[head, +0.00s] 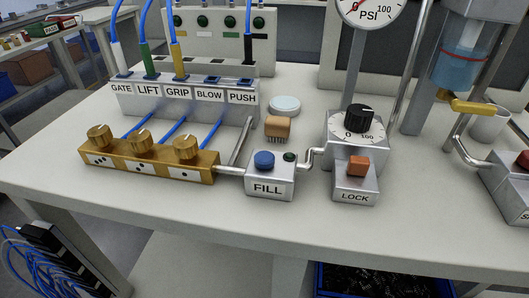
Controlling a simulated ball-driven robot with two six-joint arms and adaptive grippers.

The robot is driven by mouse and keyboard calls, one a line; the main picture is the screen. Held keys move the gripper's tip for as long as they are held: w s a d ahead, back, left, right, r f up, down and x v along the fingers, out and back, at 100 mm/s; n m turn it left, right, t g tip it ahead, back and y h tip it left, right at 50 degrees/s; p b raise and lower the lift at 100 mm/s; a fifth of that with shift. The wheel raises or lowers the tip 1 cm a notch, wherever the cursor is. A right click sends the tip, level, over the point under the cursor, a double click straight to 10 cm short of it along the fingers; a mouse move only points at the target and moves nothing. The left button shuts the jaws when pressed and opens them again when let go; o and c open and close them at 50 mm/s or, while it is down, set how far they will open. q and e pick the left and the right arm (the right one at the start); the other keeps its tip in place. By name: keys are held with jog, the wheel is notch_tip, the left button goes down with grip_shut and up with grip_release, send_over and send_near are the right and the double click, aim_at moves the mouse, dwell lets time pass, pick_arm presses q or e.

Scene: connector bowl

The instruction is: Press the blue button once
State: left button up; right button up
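The blue button (264,160) is a round knob on top of a small grey box labelled FILL (270,182), near the front middle of the table. It stands up from the box, and nothing covers it. A small dark green lamp (290,156) sits beside it on the same box. Neither of my grippers shows in the head view.
Brass knobs on a gold block (150,163) stand to the left. Behind it is a port block (185,98) with tubes. A LOCK box (355,185) with an orange button, a dial and a PSI gauge (371,12) stand right. A brush (278,128) lies behind FILL.

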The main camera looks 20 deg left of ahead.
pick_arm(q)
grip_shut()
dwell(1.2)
